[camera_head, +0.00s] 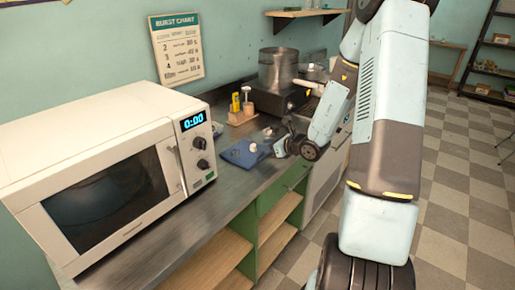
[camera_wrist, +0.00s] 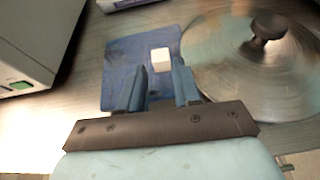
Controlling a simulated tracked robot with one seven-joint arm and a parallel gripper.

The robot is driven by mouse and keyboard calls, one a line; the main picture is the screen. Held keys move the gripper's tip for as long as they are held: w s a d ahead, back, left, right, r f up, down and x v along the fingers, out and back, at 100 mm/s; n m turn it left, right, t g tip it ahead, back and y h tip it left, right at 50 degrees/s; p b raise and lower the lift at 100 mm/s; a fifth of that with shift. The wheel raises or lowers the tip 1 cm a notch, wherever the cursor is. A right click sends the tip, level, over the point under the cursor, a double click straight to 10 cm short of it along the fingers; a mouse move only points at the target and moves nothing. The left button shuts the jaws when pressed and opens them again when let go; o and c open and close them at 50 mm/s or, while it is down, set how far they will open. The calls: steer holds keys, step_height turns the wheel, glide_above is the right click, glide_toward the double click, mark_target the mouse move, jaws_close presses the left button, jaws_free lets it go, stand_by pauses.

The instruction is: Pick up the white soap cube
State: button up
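The white soap cube (camera_wrist: 160,55) sits on a blue mat (camera_wrist: 118,65) in the wrist view, just beyond and between my fingertips. My gripper (camera_wrist: 157,82) is open, with its two blue fingers apart and nothing seen between them. In the head view a small white thing, which looks like the cube (camera_head: 253,147), shows on the blue mat (camera_head: 238,155). My gripper (camera_head: 281,148) is at the right edge of that mat, close to the cube.
A metal lid (camera_wrist: 225,60) with a dark knob lies right beside the mat. A white microwave (camera_head: 110,165) stands on the counter at left. Yellow bottles (camera_head: 241,105) in a wooden holder, a pot (camera_head: 278,68) and a stove stand behind the mat.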

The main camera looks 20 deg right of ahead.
mark_target(257, 152)
steer(key=shift+f+x, duration=0.2)
steer(key=shift+x, duration=2.3)
steer(key=shift+s+d, duration=0.1)
steer(key=shift+d, duration=0.05)
jaws_close()
